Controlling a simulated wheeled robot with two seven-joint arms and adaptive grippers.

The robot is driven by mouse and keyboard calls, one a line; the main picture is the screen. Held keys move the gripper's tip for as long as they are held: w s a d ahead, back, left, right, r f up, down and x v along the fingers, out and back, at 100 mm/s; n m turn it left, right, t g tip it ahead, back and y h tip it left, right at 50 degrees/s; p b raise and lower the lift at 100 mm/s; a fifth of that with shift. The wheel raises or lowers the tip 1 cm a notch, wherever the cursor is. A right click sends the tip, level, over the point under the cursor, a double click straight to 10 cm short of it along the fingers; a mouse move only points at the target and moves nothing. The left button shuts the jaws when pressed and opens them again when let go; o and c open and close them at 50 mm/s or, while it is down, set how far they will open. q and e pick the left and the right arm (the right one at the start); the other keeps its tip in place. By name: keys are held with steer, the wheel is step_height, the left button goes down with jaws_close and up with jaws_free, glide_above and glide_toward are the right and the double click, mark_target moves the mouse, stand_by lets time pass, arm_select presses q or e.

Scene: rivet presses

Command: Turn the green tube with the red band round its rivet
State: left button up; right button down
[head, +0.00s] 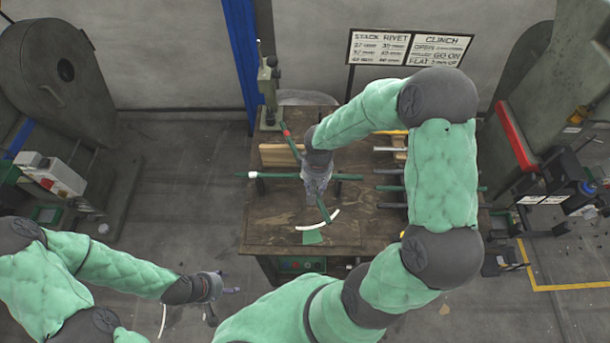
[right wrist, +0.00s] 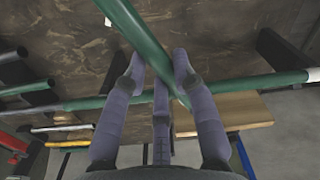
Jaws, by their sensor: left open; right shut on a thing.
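The green tube with the red band (head: 286,133) lies slanted on the workbench, from the back left to its near end beside a white arc. It crosses a second green tube with a white band (head: 253,175), which lies nearly level across the bench. My right gripper (head: 317,192) is shut on the near part of the red-banded tube, and the right wrist view shows this tube (right wrist: 140,32) between its fingers (right wrist: 160,75). The rivet is hidden under my right gripper. My left gripper (head: 225,300) is open and empty, off the bench at the front left.
The wooden workbench (head: 265,225) carries a white arc mark (head: 333,220) and a green patch (head: 312,237). A green press (head: 269,90) stands at its back left corner. Several rods (head: 390,188) lie at the right. A wooden block (head: 280,155) sits behind the white-banded tube.

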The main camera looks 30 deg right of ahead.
steer(key=shift+a+m, duration=0.1)
steer(key=shift+m, duration=0.2)
steer(key=shift+w+a+f+m+b, duration=0.15)
steer(key=shift+a+m+b, duration=0.15)
steer(key=shift+m+b, duration=0.35)
steer(key=shift+a+m+b, duration=0.25)
steer(key=shift+a+b, duration=0.05)
steer(key=shift+b, duration=0.3)
steer(key=c, duration=0.9)
jaws_free()
steer(key=shift+r, duration=0.2)
step_height(320, 180, up, 12)
steer(key=shift+d+f, duration=0.1)
steer(key=shift+d, duration=0.05)
